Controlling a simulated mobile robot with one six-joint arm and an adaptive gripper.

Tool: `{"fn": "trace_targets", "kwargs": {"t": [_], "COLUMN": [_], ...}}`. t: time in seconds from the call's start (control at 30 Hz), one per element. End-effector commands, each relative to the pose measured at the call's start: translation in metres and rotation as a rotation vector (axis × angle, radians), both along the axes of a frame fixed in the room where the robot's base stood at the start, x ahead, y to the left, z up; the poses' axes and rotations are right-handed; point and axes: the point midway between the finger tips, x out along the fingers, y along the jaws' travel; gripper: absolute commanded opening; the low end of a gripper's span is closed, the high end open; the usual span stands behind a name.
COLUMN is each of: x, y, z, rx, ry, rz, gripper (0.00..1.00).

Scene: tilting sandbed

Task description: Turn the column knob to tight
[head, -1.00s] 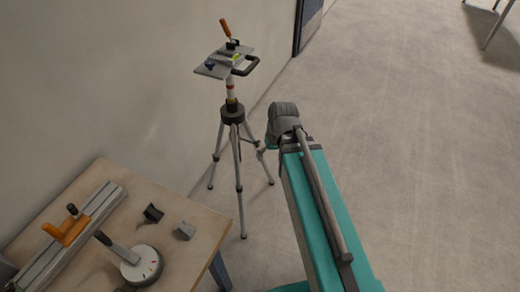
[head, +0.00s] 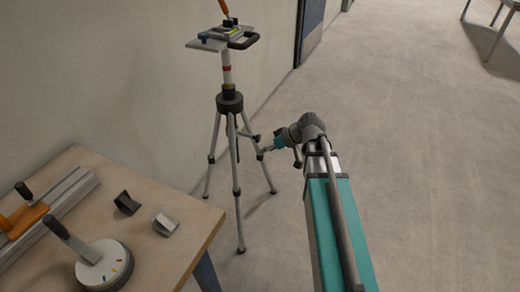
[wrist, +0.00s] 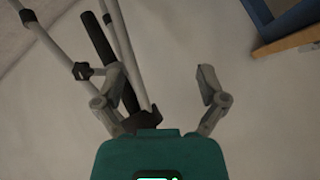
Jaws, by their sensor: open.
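The tripod's pale column (head: 227,68) with a red band rises from a black collar (head: 230,103) above three grey legs. A small dark knob-like part (head: 254,138) sticks out on the right, below the collar. I cannot tell for certain whether it is the column knob, nor its setting. My gripper (head: 263,153) is close to the right leg, low beside that part. In the wrist view my gripper (wrist: 159,72) is open, its fingers spread and nothing held. A black rod (wrist: 98,45) and the grey legs pass by the left finger; a dark piece lies near the palm.
The tripod carries a tilted plate (head: 207,44) with a black handle. A wooden table (head: 190,217) at lower left bears a round dial (head: 103,265), two small blocks and a rail.

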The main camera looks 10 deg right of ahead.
Motion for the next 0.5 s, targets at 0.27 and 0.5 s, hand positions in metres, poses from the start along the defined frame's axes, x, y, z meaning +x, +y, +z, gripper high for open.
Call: {"fn": "trace_targets", "kwargs": {"t": [0.27,0.5], "x": [0.029,0.051], "y": [-0.019,-0.040], "z": [-0.040,-0.062], "rx": [0.119,0.204], "ry": [-0.196,-0.382], "rz": [0.039,0.052], "gripper": [0.91,0.91]}}
